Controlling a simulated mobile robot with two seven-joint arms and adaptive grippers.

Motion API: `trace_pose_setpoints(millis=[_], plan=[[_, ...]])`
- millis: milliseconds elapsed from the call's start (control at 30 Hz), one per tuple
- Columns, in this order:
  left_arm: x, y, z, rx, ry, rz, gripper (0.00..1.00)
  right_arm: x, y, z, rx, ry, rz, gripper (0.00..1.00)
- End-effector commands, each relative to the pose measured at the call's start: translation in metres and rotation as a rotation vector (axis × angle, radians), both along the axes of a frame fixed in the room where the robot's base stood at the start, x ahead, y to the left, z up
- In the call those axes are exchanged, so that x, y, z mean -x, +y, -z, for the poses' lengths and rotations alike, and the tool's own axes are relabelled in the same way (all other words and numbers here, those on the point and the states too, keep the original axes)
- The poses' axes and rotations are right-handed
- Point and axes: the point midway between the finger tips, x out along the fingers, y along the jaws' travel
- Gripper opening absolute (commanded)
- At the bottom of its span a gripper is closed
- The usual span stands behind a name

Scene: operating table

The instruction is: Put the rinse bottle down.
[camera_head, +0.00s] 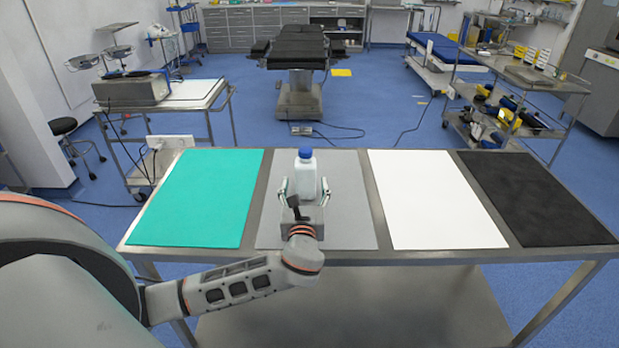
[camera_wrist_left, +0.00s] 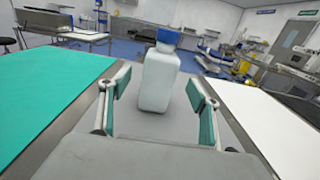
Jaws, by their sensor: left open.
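The rinse bottle (camera_head: 306,174) is white with a blue cap and stands upright on the grey mat (camera_head: 347,215). In the left wrist view the bottle (camera_wrist_left: 158,80) stands straight ahead between the fingers. My left gripper (camera_head: 305,190) is open around the bottle, with a visible gap between each finger and its sides. In the left wrist view the fingers of my left gripper (camera_wrist_left: 155,100) show green inner pads. The bottle's lower part is partly hidden by the gripper in the head view. My right gripper is not in view.
The steel table also bears a green mat (camera_head: 196,198) to the left, a white mat (camera_head: 435,198) and a black mat (camera_head: 535,197) to the right. All these mats are bare. The grey mat is clear around the bottle.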

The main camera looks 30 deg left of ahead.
Motion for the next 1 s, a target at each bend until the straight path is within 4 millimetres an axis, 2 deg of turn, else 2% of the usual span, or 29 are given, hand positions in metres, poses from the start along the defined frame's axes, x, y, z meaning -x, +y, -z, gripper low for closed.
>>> trace_pose_setpoints(millis=[333, 600, 900, 933, 1000], plan=[[-0.03, 0.018, -0.003, -0.004, -0.001, -0.003, 0.62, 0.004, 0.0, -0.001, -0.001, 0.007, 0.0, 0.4], [-0.061, 0.036, -0.004, -0.004, -0.001, -0.003, 0.62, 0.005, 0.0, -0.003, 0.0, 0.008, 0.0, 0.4], [-0.065, 0.039, -0.003, -0.002, 0.0, -0.001, 0.62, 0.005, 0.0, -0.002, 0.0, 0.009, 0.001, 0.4], [-0.065, 0.039, -0.003, -0.002, 0.0, -0.001, 0.6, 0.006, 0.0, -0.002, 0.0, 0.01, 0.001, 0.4], [-0.065, 0.039, -0.003, -0.002, 0.0, -0.001, 0.42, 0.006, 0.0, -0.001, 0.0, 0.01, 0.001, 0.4]])
